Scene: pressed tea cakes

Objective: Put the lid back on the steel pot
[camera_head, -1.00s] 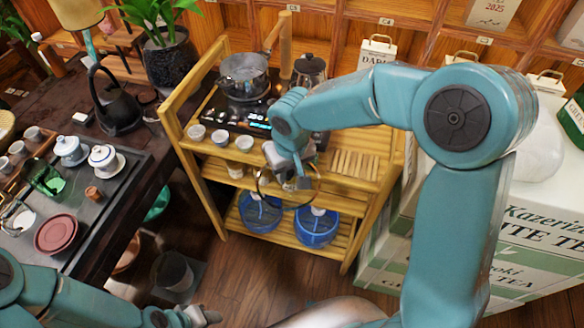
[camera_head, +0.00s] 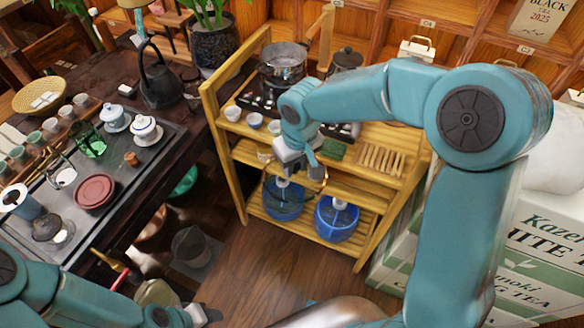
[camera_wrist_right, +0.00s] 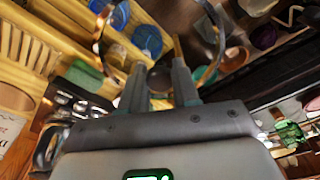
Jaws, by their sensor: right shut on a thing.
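The steel pot (camera_head: 283,66) stands open on the dark cooker at the back left of the wooden shelf's top; its long wooden handle points up and back. My right gripper (camera_head: 299,164) is in front of the shelf, lower than the pot and apart from it. In the right wrist view, my right gripper (camera_wrist_right: 160,85) is shut on the dark knob of the lid, a clear disc with a shiny rim (camera_wrist_right: 218,45). In the head view the lid is hard to make out at the fingers. My left gripper (camera_head: 202,316) is at the bottom edge; its jaws are unclear.
Several small cups (camera_head: 254,121) line the shelf's front edge. A dark glass kettle (camera_head: 346,60) stands right of the pot. Blue vessels (camera_head: 337,218) are on the lower shelf. The tea table (camera_head: 115,215) is at left, large tea boxes (camera_head: 535,225) at right. Some floor between is clear.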

